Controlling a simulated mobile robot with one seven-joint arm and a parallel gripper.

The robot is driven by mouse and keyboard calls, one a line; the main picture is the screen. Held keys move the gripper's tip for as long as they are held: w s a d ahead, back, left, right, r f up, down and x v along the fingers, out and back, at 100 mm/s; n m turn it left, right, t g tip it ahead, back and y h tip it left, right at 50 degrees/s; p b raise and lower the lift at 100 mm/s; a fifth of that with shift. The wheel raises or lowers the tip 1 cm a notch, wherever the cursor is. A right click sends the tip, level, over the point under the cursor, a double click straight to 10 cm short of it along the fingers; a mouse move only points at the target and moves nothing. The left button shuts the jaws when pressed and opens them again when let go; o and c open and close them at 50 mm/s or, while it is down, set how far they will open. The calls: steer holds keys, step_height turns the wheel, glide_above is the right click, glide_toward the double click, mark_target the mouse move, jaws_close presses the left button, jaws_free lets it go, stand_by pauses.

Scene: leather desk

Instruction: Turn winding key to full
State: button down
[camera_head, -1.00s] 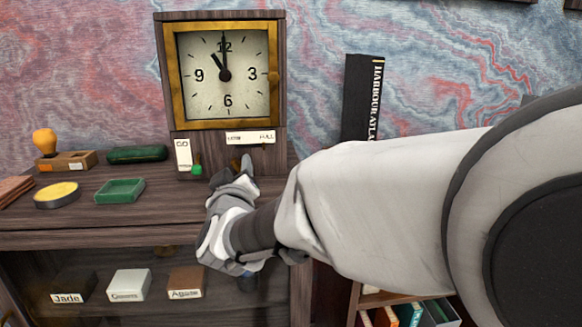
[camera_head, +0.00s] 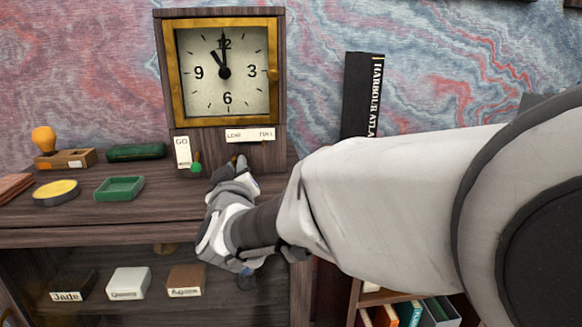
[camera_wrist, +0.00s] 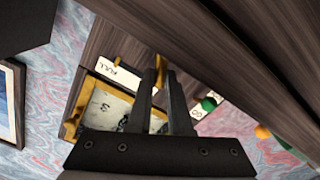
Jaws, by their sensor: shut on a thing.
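The wall-side clock (camera_head: 246,105) stands upright in a dark wood case with a brass-framed dial. A white label (camera_head: 250,135) marked low at left and FULL at right is below the dial; its FULL end also shows in the wrist view (camera_wrist: 120,76). My gripper (camera_head: 240,166) is in front of the case's lower part, just under this label. In the wrist view, a brass winding key (camera_wrist: 160,63) shows at the fingertips, and my gripper is shut on it. Most of the key is hidden by the fingers, and its exact turn angle is unclear.
A green knob (camera_head: 196,168) sits beside the GO label (camera_head: 182,152), close left of my gripper. A green tray (camera_head: 120,188), yellow-topped round tin (camera_head: 56,193) and stamp (camera_head: 45,141) stand on the desk at left. A black book (camera_head: 361,98) stands upright right of the clock.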

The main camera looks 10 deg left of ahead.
steer(key=m+b, duration=0.1)
steer(key=m, duration=0.1)
steer(key=m+b, duration=0.1)
steer(key=m, duration=0.1)
steer(key=m+b, duration=0.1)
steer(key=m, duration=0.1)
steer(key=shift+d, duration=0.3)
steer(key=m+b, duration=0.2)
steer(key=m, duration=0.1)
steer(key=m+b, duration=0.1)
steer(key=m, duration=0.1)
steer(key=shift+w+d+f, duration=0.1)
steer(key=shift+w+d, duration=0.05)
steer(key=shift+d, duration=0.1)
steer(key=m+b, duration=0.2)
steer(key=m, duration=0.1)
steer(key=m+b, duration=0.2)
steer(key=m, duration=0.1)
steer(key=shift+d+f+m, duration=0.2)
steer(key=shift+m, duration=0.1)
steer(key=shift+m+b, duration=1.25)
steer(key=shift+m, duration=0.55)
steer(key=c, duration=0.8)
jaws_free()
steer(key=shift+c, duration=0.2)
steer(key=shift+d, duration=0.1)
